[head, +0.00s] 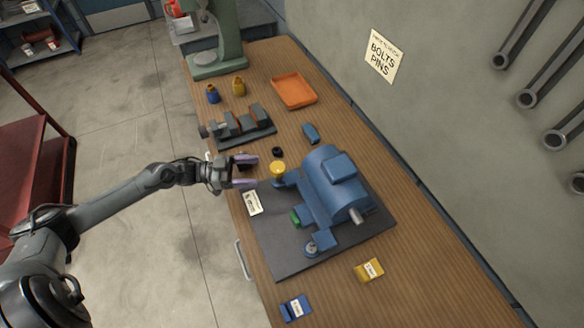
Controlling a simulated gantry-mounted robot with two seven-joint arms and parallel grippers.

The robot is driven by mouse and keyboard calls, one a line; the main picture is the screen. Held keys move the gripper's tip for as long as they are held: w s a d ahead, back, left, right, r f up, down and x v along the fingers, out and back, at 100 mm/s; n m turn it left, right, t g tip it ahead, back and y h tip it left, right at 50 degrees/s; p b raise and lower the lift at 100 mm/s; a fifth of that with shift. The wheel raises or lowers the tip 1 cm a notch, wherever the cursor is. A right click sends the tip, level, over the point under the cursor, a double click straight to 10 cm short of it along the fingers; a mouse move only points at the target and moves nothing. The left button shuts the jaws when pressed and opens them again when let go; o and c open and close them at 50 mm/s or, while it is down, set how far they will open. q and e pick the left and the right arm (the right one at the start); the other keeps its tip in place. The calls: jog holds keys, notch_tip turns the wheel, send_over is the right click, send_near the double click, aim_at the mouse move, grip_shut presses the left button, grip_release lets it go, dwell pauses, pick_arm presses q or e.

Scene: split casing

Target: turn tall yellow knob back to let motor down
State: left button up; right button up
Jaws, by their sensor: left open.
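The tall yellow knob (278,168) stands upright at the upper left corner of the motor's dark base plate (282,258), beside one of the motor's feet. The blue motor (330,188) sits on the plate, its grey shaft end pointing to the lower right. My left gripper (257,170) is open just left of the knob. Its two purple-tipped fingers point right at the knob, with nothing between them. I cannot tell whether the fingertips touch the knob. My right gripper is not in view.
A small black round part (277,152) lies just behind the knob. A grey vise (237,126), an orange tray (294,91) and a blue part (310,133) stand farther back. Yellow (369,270) and blue (295,308) labelled packets lie at the front. The bench's right strip is clear.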

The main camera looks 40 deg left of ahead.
aim_at(283, 167)
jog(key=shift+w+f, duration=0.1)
pick_arm(q)
jog(key=x, duration=0.5)
jog(key=r+x, duration=0.1)
jog(key=x, duration=0.2)
jog(key=shift+w+d, duration=0.1)
jog(key=shift+w, duration=0.3)
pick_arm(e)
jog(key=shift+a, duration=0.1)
pick_arm(q)
jog(key=shift+x, duration=0.8)
jog(key=shift+f, duration=0.1)
